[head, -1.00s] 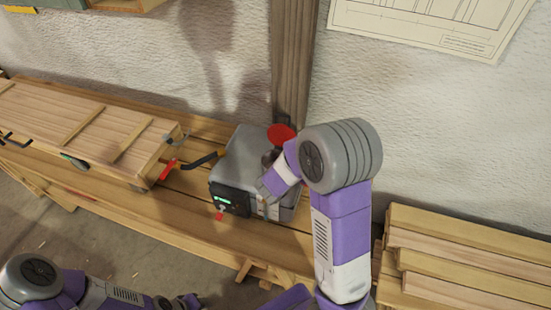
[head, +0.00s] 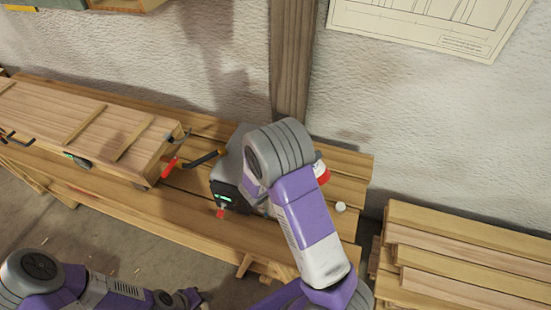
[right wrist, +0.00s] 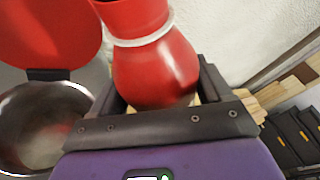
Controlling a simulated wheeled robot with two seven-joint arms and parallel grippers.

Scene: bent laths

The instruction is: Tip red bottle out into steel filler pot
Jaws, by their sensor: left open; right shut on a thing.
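The red bottle (right wrist: 155,70) fills the middle of the right wrist view, with a pale ring round it. My right gripper (right wrist: 155,95) is shut on it. In the head view only a bit of red and white (head: 322,172) shows beside my right arm, probably the bottle; I cannot tell its tilt. The steel filler pot (right wrist: 40,125) lies left of the bottle in the wrist view, open, with its red lid (right wrist: 50,35) raised. The bottle is beside the pot's mouth, not over it. My left gripper (head: 185,299) is open and empty, low in the head view.
The grey machine (head: 228,160) on the wooden bench is partly hidden by my right arm. A small whitish round thing (head: 340,207) sits on the bench right of it. A long wooden box (head: 90,130) with clamps lies left; stacked boards (head: 460,250) stand right.

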